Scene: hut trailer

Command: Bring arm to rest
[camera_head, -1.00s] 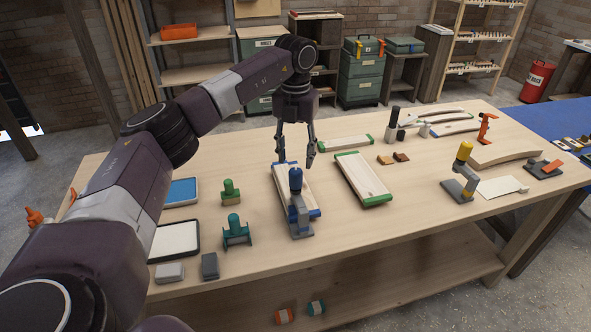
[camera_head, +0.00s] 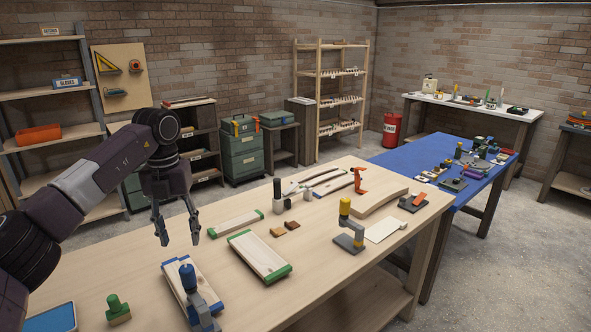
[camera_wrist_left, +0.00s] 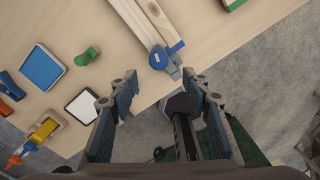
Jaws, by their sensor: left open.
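My left gripper (camera_head: 176,222) is open and empty in the head view. It points down over the left part of the wooden workbench (camera_head: 330,240), with its arm coming in from the left. In the left wrist view its two fingers (camera_wrist_left: 160,105) stand apart with nothing between them. Past the fingertips lies a wooden piece with blue ends and a blue-topped tool (camera_wrist_left: 163,58). The same blue-topped tool (camera_head: 188,278) shows near the bottom of the head view. My right gripper does not show in these frames.
A green-edged wooden tray (camera_head: 262,258) lies right of the gripper. A green stamp-like tool (camera_head: 118,308) and a yellow-topped tool (camera_head: 347,225) stand on the bench. A blue table (camera_head: 440,165) adjoins the far right. Shelves and a green cabinet (camera_head: 243,150) line the wall behind.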

